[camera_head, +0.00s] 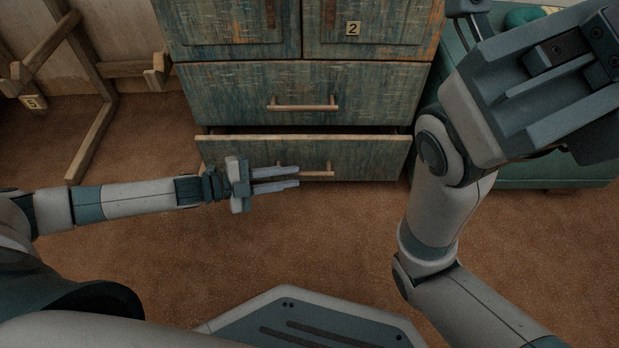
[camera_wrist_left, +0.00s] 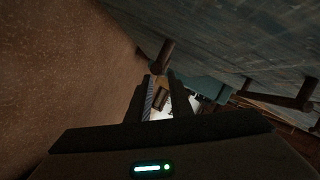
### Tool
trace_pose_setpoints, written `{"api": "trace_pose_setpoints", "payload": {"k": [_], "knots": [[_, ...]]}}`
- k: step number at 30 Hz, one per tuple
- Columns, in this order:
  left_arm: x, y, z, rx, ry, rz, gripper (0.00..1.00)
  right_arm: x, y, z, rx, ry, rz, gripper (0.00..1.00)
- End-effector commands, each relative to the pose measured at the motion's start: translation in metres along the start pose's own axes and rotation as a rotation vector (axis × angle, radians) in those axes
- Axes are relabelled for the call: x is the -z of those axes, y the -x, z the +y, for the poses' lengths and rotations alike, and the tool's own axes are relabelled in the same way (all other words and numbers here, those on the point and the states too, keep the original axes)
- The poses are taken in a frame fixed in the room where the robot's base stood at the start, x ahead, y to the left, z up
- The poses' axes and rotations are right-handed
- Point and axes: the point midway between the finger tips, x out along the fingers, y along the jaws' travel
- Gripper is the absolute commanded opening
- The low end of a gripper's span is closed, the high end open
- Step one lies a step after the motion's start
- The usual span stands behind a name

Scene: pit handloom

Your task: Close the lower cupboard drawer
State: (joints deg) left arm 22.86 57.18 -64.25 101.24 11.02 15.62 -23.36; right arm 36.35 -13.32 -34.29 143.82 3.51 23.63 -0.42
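The lower cupboard drawer (camera_head: 240,156) is pulled out a little, with a dark gap along its top edge. Its wooden bar handle (camera_head: 320,173) is on its front. My left gripper (camera_head: 298,176) lies across the drawer front from the left, its two fingers parted and overlapping the handle's left part in the head view. The left wrist view shows the parted fingers (camera_wrist_left: 160,78) beside the drawer front, close to a handle post (camera_wrist_left: 165,53). I cannot tell whether they touch the handle. My right arm rises large at the right; its finger opening is not clear.
The drawer above (camera_head: 230,90) is shut, with its own handle (camera_head: 303,107). Cupboard doors (camera_head: 375,25), one marked 2, are above it. A teal chest (camera_head: 550,180) stands at the right, and a wooden frame (camera_head: 92,140) at the left. Brown floor (camera_head: 330,240) is clear in front.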

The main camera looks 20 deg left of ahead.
Motion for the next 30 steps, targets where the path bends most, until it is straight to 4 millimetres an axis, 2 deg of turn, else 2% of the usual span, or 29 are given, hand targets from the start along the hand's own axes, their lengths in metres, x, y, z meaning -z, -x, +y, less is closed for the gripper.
{"api": "trace_pose_setpoints", "payload": {"k": [1, 6, 12, 25, 27, 30], "knots": [[-0.001, -0.012, 0.002, 0.003, -0.002, 0.005, 0.19, 0.003, 0.005, -0.002, 0.0, -0.002, 0.004, 0.0], [-0.001, -0.039, 0.002, 0.002, 0.0, 0.004, 0.19, 0.007, 0.009, -0.005, 0.006, -0.013, 0.008, 0.0], [0.0, -0.058, 0.001, 0.002, 0.0, 0.003, 0.19, 0.008, 0.011, -0.008, 0.017, -0.018, 0.006, 0.0], [0.001, -0.063, 0.0, 0.0, 0.001, 0.0, 0.19, 0.009, 0.008, -0.008, 0.017, -0.019, 0.015, 0.0], [0.001, -0.063, 0.0, 0.0, 0.001, 0.001, 0.03, 0.009, 0.008, -0.007, 0.016, -0.019, 0.015, 0.0], [0.001, -0.063, 0.0, 0.0, 0.001, 0.001, 0.0, 0.009, 0.009, -0.007, 0.015, -0.018, 0.014, 0.0]]}}
